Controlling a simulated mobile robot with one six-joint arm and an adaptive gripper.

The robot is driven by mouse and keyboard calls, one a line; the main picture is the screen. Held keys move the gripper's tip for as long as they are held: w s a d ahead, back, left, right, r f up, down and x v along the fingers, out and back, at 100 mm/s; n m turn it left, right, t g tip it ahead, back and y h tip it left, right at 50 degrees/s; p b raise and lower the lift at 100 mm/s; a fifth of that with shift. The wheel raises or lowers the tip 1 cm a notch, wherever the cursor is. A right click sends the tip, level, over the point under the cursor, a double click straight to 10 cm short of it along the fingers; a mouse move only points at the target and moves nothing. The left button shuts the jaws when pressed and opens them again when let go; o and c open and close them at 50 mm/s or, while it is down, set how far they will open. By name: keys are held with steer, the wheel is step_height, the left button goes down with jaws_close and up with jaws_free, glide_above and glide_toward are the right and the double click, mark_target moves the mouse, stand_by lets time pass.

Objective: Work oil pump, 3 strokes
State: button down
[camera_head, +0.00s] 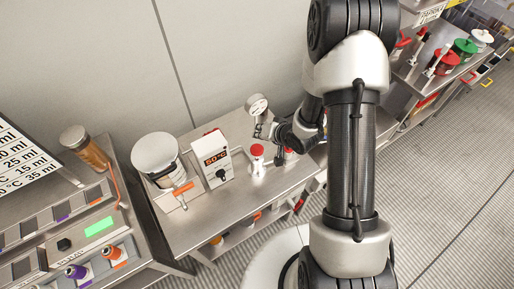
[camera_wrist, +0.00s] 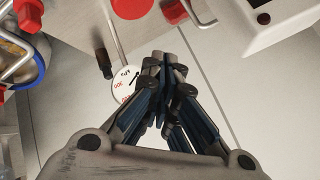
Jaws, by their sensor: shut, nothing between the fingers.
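A small pump-like dispenser with a red top (camera_head: 257,150) and a pale body stands upright on the steel counter, right of the white heater box. I cannot tell for certain that it is the oil pump. My gripper (camera_head: 264,131) is beside and above it, just below the round gauge. In the wrist view my gripper (camera_wrist: 160,62) is shut and empty, its fingertips together in front of the gauge face (camera_wrist: 125,85). A red round top (camera_wrist: 132,7) and a smaller red part (camera_wrist: 174,10) beside a bent grey tube show at the top edge, apart from the fingertips.
The gauge (camera_head: 256,104) stands near the wall. The white box (camera_head: 215,158) reads 50 °C. A white-lidded pot (camera_head: 157,155) with an orange handle is farther left. Right, a shelf holds red and green pumps (camera_head: 465,47). The counter's front strip is partly clear.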

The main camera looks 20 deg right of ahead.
step_height(320, 180, up, 4)
steer(key=m+b, duration=1)
steer(key=m, duration=2.6)
steer(key=shift+f, duration=0.2)
